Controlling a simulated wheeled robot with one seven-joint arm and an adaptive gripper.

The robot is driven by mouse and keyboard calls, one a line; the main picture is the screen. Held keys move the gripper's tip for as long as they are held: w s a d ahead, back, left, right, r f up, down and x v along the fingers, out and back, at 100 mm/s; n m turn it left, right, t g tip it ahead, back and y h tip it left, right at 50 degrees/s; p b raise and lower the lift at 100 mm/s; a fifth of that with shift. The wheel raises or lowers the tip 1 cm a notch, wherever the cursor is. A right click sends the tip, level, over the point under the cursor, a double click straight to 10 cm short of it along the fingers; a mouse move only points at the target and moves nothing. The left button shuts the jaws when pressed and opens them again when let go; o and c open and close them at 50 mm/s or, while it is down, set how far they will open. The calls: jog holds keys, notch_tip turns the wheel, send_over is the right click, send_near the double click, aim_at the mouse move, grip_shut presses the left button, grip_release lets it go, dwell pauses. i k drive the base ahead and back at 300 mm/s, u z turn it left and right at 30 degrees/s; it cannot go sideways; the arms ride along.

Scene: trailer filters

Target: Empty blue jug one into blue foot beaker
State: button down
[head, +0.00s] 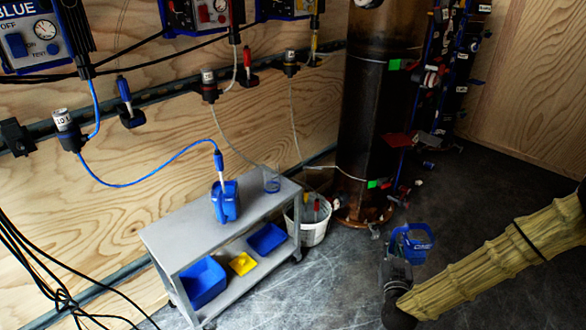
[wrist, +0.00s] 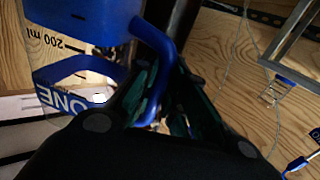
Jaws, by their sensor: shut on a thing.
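The blue jug one (head: 415,250) is held in the air over the dark floor, right of the cart in the head view. In the wrist view the jug (wrist: 88,88) fills the upper left, with ONE and 200 ml markings that appear upside down. My gripper (head: 399,258) is shut on its blue handle; the fingers also show in the wrist view (wrist: 165,105). What is inside the jug cannot be seen. A clear beaker with a bluish tint (head: 271,181), likely the blue foot beaker, stands on the cart's top at its far right corner, apart from my gripper.
The grey cart (head: 180,239) also bears a blue container (head: 225,204) with a cabled probe in it. Blue trays (head: 203,283) and a yellow tray (head: 242,263) sit on its lower shelf. A white bucket (head: 313,223) and a dark column (head: 375,120) stand behind. Cables hang along the wooden wall.

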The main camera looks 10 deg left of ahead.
aim_at(271, 172)
jog(key=z, duration=1.35)
jog(key=i, duration=1.25)
jog(key=u, duration=2.05)
